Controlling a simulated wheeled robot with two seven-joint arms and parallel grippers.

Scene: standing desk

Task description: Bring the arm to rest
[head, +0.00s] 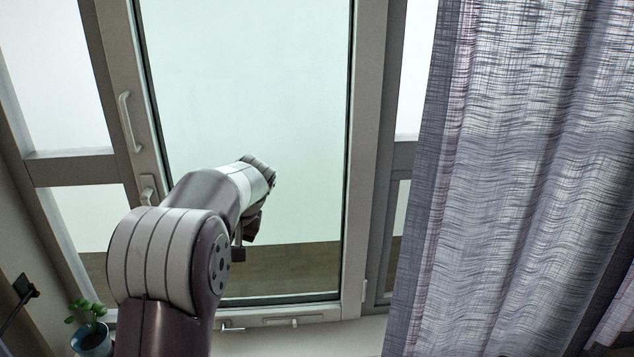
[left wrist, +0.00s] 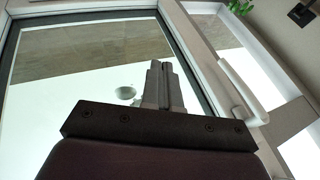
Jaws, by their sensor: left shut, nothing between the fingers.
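My left arm (head: 165,260) rises from the bottom left of the head view and bends toward a glass door (head: 250,120). Its far end is in front of the glass, and the fingertips are hard to make out there. In the left wrist view my left gripper (left wrist: 160,68) has its two grey fingers together, with nothing between them. The fingers stand out against the glass and touch nothing that I can see. My right gripper is in neither view.
A white door handle (head: 130,122) is left of the arm; it also shows in the left wrist view (left wrist: 243,92). A grey curtain (head: 520,180) fills the right side. A potted plant (head: 92,340) stands at the bottom left, below a small black fixture (head: 25,287).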

